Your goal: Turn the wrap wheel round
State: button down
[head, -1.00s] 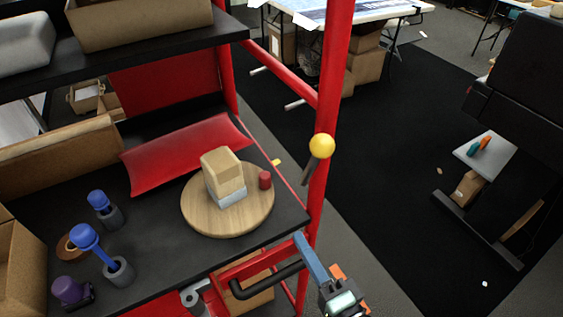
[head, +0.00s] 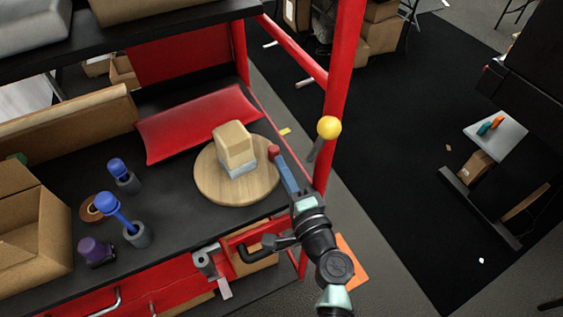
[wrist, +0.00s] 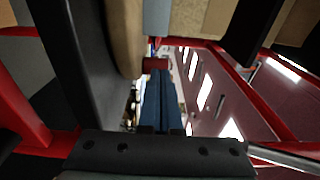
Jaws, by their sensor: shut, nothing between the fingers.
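The wrap wheel is a round wooden disc (head: 218,192) lying flat on the black shelf. A tan box (head: 233,142) on a grey base stands on it. A red knob (head: 274,150) sits near the wheel's right edge; it also shows in the wrist view (wrist: 155,64). My gripper (head: 279,160) reaches in from the lower right. Its blue fingers are shut and empty, with the tips right at the knob in both views. I cannot tell whether they touch it. In the wrist view the fingers (wrist: 159,78) point straight at the knob, and the wheel's edge (wrist: 126,40) is beside them.
A red upright with a yellow ball (head: 329,128) stands just right of the wheel. A red cushion-like sheet (head: 200,122) lies behind it. Blue-topped tools (head: 117,210), a purple item (head: 95,251) and an open carton (head: 30,235) are on the left. A black handle (head: 262,246) is below the shelf.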

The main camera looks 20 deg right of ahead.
jog(key=shift+w, duration=0.35)
jog(key=shift+w+d+f+b, duration=0.15)
jog(key=shift+w+d+b, duration=0.4)
jog(key=shift+w+b, duration=0.4)
jog(key=shift+w+d, duration=0.25)
jog(key=shift+s, duration=0.1)
